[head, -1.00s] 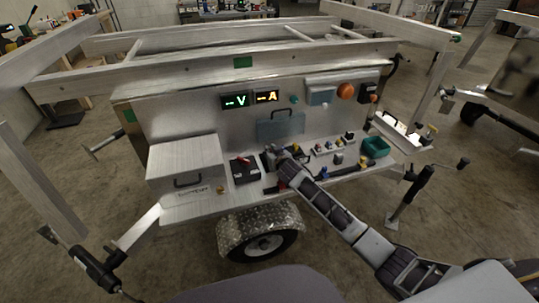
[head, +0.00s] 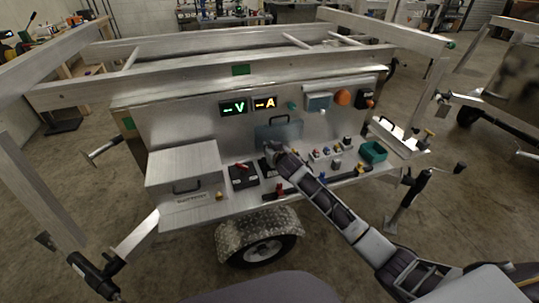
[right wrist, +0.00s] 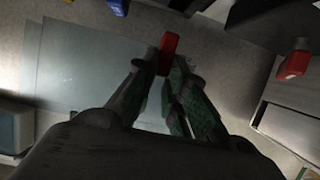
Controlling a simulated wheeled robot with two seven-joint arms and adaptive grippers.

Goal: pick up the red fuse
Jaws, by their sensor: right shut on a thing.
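The red fuse (right wrist: 169,52) is held between the fingertips of my right gripper (right wrist: 163,68) in the right wrist view. Its upper part sticks out past the fingers and its lower part is hidden between them. In the head view my right gripper (head: 273,149) is above the trailer's shelf, in front of the clear panel with a handle. The fuse is too small to make out there. My left gripper is not in view.
Two black boxes, one on the left (head: 242,176) and one below my gripper, stand on the shelf (head: 215,208). A silver box (head: 185,172) is at left and a teal bin (head: 373,152) at right. Another red piece (right wrist: 294,65) shows in the wrist view.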

